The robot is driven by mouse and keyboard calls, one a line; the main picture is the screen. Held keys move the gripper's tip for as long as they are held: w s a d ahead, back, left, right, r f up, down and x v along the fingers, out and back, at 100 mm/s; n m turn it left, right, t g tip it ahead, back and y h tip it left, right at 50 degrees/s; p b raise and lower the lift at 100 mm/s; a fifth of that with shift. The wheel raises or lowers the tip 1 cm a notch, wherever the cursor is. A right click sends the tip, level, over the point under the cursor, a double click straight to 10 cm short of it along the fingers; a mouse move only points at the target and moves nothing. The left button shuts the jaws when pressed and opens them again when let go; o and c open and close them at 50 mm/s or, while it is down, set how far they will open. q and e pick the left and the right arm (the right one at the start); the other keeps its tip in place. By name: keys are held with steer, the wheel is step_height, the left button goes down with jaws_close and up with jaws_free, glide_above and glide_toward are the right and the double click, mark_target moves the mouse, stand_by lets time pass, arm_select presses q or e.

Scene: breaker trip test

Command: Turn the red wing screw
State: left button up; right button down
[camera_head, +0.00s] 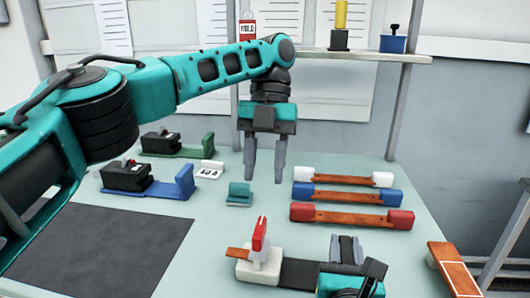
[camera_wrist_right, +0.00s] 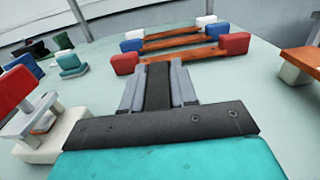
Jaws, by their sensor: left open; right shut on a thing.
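A red upright wing-shaped piece (camera_head: 259,234), which looks like the red wing screw, stands on a white block (camera_head: 258,268) at the front of the table. In the right wrist view the red piece (camera_wrist_right: 14,90) shows tilted at the left edge, apart from the gripper. My left gripper (camera_head: 265,165) is open and empty, pointing down above the table behind the red piece. My right gripper (camera_head: 347,240) is right of the white block. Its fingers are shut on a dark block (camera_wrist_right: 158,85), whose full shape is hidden. In the right wrist view the gripper (camera_wrist_right: 157,70) points away.
Bars with white, blue and red ends (camera_head: 350,215) lie at the right. Black boxes on green and blue bases (camera_head: 128,178) stand at the left, near a dark mat (camera_head: 100,250). A small teal block (camera_head: 240,193) lies mid-table. A shelf (camera_head: 370,56) is behind.

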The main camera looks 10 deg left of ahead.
arm_select(q)
steer(key=shift+v, duration=1.1)
arm_select(e)
steer(key=c, duration=0.8)
jaws_free()
